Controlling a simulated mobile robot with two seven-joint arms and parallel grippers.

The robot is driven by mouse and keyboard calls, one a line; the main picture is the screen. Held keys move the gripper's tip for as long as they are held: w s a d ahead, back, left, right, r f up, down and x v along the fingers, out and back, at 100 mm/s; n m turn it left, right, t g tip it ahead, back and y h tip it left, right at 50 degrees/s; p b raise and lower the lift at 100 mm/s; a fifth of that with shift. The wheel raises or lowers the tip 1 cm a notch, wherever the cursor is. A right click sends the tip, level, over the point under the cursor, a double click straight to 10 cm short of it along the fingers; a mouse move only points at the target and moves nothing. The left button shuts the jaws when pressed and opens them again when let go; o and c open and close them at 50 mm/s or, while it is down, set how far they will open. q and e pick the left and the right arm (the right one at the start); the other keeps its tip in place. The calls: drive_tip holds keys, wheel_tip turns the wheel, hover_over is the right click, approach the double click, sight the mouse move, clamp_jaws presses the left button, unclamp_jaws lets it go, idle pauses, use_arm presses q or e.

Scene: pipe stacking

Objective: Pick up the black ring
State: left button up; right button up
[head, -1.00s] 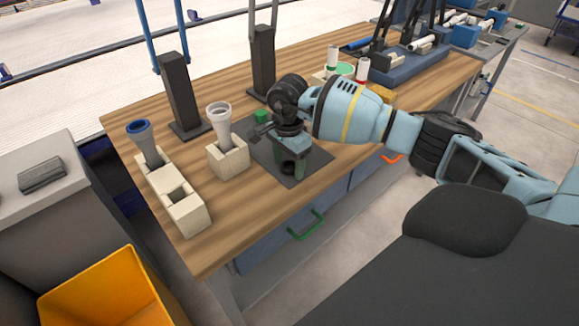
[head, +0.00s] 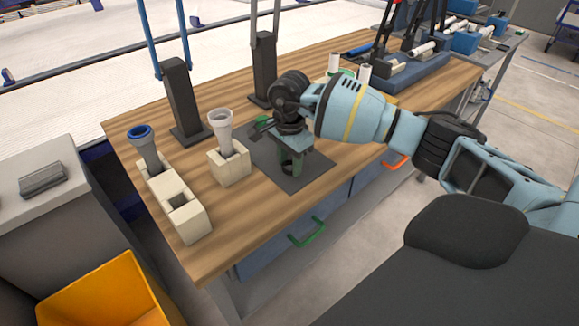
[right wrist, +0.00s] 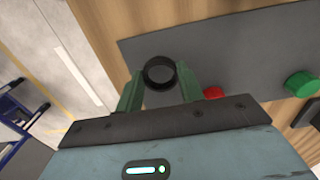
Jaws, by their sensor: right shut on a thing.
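The black ring (right wrist: 158,86) sits between the green fingers of my right gripper (right wrist: 158,90) in the right wrist view, gripped from both sides. In the head view, my right gripper (head: 291,164) points down over the dark grey mat (head: 316,176), with the dark ring (head: 288,167) between its fingertips. The ring is small there and partly hidden by the fingers. Whether it touches the mat or is just above it is hard to tell. My left gripper is not in view.
Left of the mat stand a cream holder (head: 231,169) with a grey pipe (head: 221,126) and a longer cream holder (head: 187,220) with a blue-rimmed pipe (head: 146,149). Dark posts (head: 182,98) stand behind. A green knob (right wrist: 301,84) and a red one (right wrist: 213,92) lie near the mat.

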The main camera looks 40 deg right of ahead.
drive_tip(key=shift+r, duration=0.8)
drive_tip(key=s+a+r, duration=0.1)
drive_tip(key=s+a, duration=1)
drive_tip(key=shift+a, duration=0.3)
drive_tip(key=shift+r, duration=0.15)
